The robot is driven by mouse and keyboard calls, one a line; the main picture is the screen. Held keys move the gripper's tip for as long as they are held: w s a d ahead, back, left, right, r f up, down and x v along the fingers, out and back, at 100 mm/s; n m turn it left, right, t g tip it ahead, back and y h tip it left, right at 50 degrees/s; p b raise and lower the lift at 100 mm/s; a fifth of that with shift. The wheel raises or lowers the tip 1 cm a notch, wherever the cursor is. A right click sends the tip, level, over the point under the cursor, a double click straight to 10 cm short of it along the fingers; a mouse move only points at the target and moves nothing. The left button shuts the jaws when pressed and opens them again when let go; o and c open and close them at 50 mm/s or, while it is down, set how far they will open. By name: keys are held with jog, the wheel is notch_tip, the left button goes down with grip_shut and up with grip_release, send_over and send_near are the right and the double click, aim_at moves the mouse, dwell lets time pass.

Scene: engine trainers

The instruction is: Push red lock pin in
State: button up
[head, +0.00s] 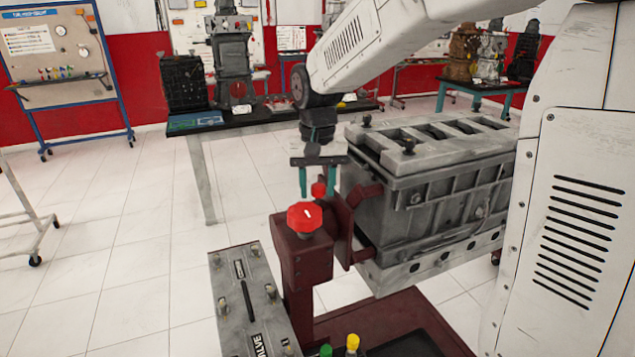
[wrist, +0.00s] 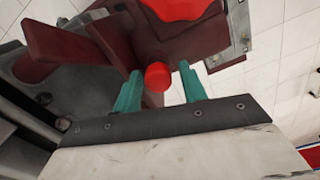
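The red lock pin (head: 318,190) shows as a small round red head just behind a larger red knob on the dark red engine stand. In the wrist view the pin head (wrist: 157,77) lies between my teal fingertips, with a gap on each side. My gripper (head: 318,185) points down over the stand, its fingers apart and nothing held. It also shows in the wrist view (wrist: 161,88). The pin's shaft is hidden, so I cannot tell how far in it sits.
The big red knob (head: 304,217) tops the stand's post (head: 306,262) close in front of my gripper. The grey engine block (head: 430,195) is mounted to the right. A grey panel with small valves (head: 240,300) stands at lower left. Open tiled floor (head: 110,230) lies left.

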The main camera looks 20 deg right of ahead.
jog(key=shift+w+d+r, duration=0.1)
jog(key=shift+d+r, duration=0.05)
jog(key=shift+r, duration=0.05)
dwell(0.4)
